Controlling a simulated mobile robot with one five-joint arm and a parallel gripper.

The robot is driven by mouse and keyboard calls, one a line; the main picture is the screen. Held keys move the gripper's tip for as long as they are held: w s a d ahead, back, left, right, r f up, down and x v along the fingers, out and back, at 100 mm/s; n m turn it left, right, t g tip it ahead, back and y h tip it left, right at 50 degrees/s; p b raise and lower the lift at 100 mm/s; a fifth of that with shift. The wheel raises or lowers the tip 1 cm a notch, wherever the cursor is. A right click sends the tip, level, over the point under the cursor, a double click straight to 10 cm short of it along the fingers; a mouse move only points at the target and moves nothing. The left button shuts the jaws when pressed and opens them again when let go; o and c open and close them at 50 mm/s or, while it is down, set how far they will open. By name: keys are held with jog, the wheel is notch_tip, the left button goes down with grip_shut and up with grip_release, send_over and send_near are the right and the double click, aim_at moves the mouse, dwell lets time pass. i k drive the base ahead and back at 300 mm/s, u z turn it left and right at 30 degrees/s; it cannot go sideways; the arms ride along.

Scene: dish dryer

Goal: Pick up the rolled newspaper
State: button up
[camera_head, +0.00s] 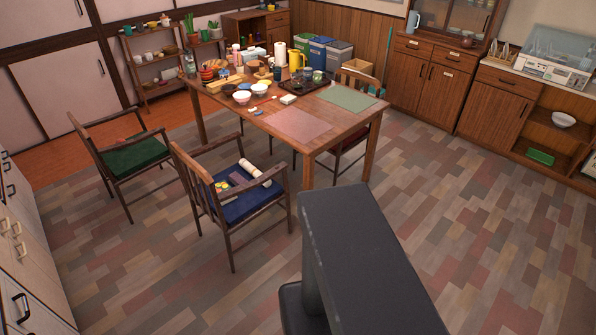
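A pale, whitish roll (251,169) that looks like the rolled newspaper lies on the blue seat of a wooden armchair (246,208), near its right side. It lies slantwise, with its lower end toward the chair's front right. Several small items, some yellow and green, lie on the same seat to its left, too small to name surely. My gripper is not in view. A dark grey part of my own body fills the lower middle of the picture, right of the chair.
A wooden table (352,122) crowded with bowls, mats and dishes stands behind the chair. Another armchair with a green seat (135,155) stands to its left. White drawers (30,265) line the left edge. The patterned floor (470,225) is clear at right.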

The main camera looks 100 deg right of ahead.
aim_at(251, 169)
jog(key=z, duration=0.6)
jog(key=k, duration=0.15)
jog(key=z, duration=1.8)
jog(key=i, duration=1)
jog(key=z, duration=0.15)
jog(key=k, duration=0.7)
jog(key=u, duration=0.25)
jog(key=i, duration=0.7)
jog(key=z, duration=0.15)
